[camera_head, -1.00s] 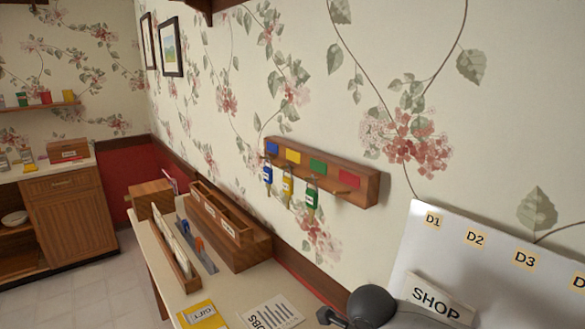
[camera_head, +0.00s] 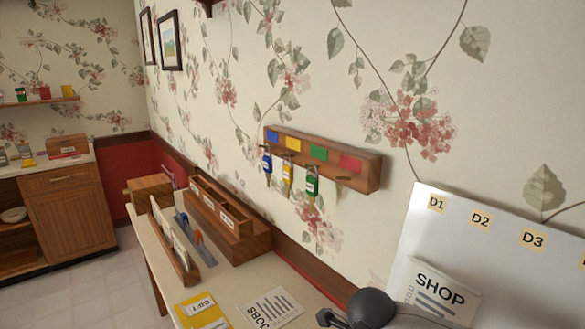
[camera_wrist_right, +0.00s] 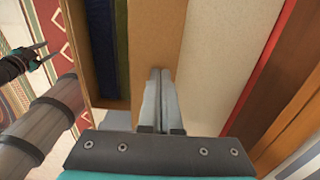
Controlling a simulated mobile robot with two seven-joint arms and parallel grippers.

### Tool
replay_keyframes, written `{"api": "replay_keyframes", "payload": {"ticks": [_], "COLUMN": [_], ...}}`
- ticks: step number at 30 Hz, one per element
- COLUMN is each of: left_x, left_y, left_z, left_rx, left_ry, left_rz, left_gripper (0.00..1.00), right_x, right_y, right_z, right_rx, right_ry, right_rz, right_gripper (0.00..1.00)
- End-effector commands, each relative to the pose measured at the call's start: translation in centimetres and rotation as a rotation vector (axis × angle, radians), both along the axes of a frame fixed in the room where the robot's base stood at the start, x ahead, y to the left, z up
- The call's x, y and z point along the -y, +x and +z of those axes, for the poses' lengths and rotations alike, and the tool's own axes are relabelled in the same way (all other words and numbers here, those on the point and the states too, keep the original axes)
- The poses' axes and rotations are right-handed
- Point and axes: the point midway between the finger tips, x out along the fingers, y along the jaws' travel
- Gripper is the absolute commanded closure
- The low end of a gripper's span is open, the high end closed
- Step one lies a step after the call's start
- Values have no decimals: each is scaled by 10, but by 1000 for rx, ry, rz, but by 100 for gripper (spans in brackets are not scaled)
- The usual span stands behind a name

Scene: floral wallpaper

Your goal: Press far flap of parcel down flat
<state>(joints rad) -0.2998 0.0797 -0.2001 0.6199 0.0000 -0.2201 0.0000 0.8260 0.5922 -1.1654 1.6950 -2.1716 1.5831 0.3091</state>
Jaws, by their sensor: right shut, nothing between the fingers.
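The parcel is in the right wrist view only, as a brown cardboard box with a broad flap or panel (camera_wrist_right: 158,30). Left of this panel the box looks open, with a dark blue item (camera_wrist_right: 86,45) and a dark green item (camera_wrist_right: 121,45) inside. My right gripper (camera_wrist_right: 157,75) is shut and empty, its fingers over the cardboard panel. I cannot tell whether they touch it. What looks like my left gripper (camera_wrist_right: 38,52) is small at the left edge, its fingers apart and empty, away from the parcel.
In the head view, a wooden key rack (camera_head: 322,165) hangs on the floral wall. A wooden organiser (camera_head: 228,225), a yellow card (camera_head: 202,313) and a jobs sheet (camera_head: 270,308) are on the bench. A white board (camera_head: 500,250) is at right. A patterned rug (camera_wrist_right: 20,25) shows in the wrist view.

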Motion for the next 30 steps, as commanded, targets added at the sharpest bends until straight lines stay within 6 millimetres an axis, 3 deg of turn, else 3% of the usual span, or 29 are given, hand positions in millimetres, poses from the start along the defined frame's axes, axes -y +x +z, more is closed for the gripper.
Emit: {"api": "replay_keyframes", "payload": {"ticks": [17,30], "left_x": [0,0], "left_y": [0,0], "left_z": [-21,-19], "left_rx": [0,0], "left_ry": [0,0], "left_rz": [0,0], "left_gripper": [50,50], "right_x": [0,0], "right_y": [0,0], "right_z": [-25,-23], "right_rx": [0,0], "right_ry": [0,0], "right_rz": [0,0], "right_gripper": [100,100]}}
